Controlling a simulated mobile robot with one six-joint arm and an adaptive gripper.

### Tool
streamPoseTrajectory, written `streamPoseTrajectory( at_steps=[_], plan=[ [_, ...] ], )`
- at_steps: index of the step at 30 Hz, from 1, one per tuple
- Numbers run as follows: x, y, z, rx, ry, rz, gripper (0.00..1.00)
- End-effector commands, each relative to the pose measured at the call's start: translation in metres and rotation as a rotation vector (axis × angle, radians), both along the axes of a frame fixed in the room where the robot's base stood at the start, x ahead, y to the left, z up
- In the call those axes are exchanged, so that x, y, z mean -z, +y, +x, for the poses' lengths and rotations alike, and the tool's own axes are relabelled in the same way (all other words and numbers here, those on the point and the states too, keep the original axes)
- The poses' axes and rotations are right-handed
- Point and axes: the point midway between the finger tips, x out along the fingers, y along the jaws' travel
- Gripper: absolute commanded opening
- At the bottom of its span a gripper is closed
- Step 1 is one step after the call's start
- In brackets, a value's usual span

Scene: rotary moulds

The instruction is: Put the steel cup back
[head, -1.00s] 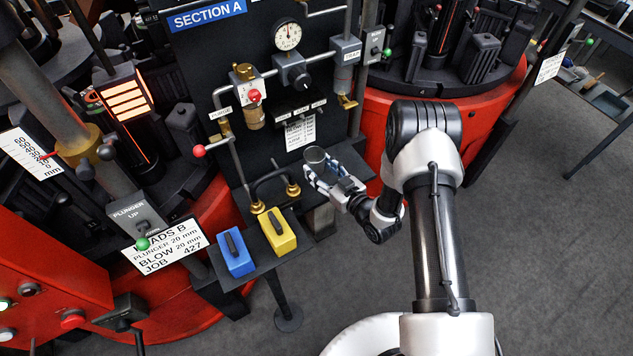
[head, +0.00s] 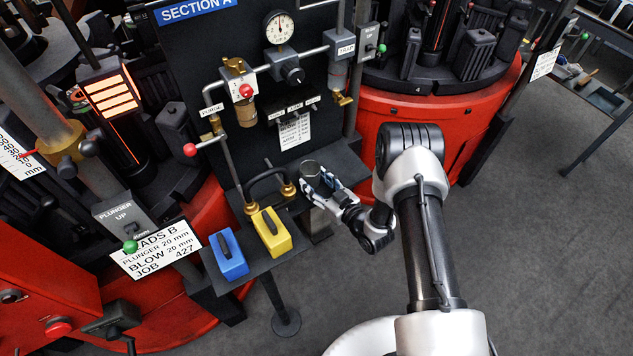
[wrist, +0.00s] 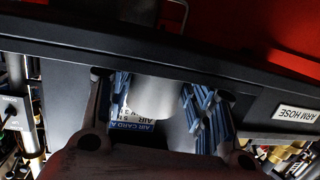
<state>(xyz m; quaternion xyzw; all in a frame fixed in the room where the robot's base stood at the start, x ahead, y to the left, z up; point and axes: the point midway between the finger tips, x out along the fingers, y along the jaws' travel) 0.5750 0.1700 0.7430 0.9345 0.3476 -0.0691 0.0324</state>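The steel cup (head: 311,169) is a small grey metal cup, held with its open top up in front of the dark panel. My gripper (head: 318,182) is closed around it from the right. In the wrist view the cup's smooth wall (wrist: 154,98) fills the gap between the two blue ribbed finger pads of my gripper (wrist: 160,105). The cup is above or beside the dark shelf (head: 343,160) at the foot of the panel. Whether its base touches the shelf cannot be seen.
A yellow block (head: 272,233) and a blue block (head: 228,255) with handles stand on a small stand left of my gripper. A red-knobbed lever (head: 190,150) and bent pipes (head: 268,180) are close by. Open floor (head: 520,230) lies to the right.

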Motion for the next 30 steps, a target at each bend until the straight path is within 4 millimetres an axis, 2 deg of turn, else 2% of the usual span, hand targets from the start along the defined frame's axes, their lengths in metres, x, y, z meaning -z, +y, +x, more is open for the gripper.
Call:
streamPoseTrajectory(
  at_steps=[7, 19, 23, 30],
  plan=[
    [0.000, 0.000, 0.000, 0.000, 0.000, 0.000, 0.68],
    [-0.005, -0.001, 0.000, 0.001, 0.000, 0.000, 0.68],
    [-0.008, -0.014, -0.015, 0.003, 0.004, 0.000, 0.68],
    [-0.017, -0.048, -0.054, 0.006, 0.005, 0.001, 0.68]
  ],
)
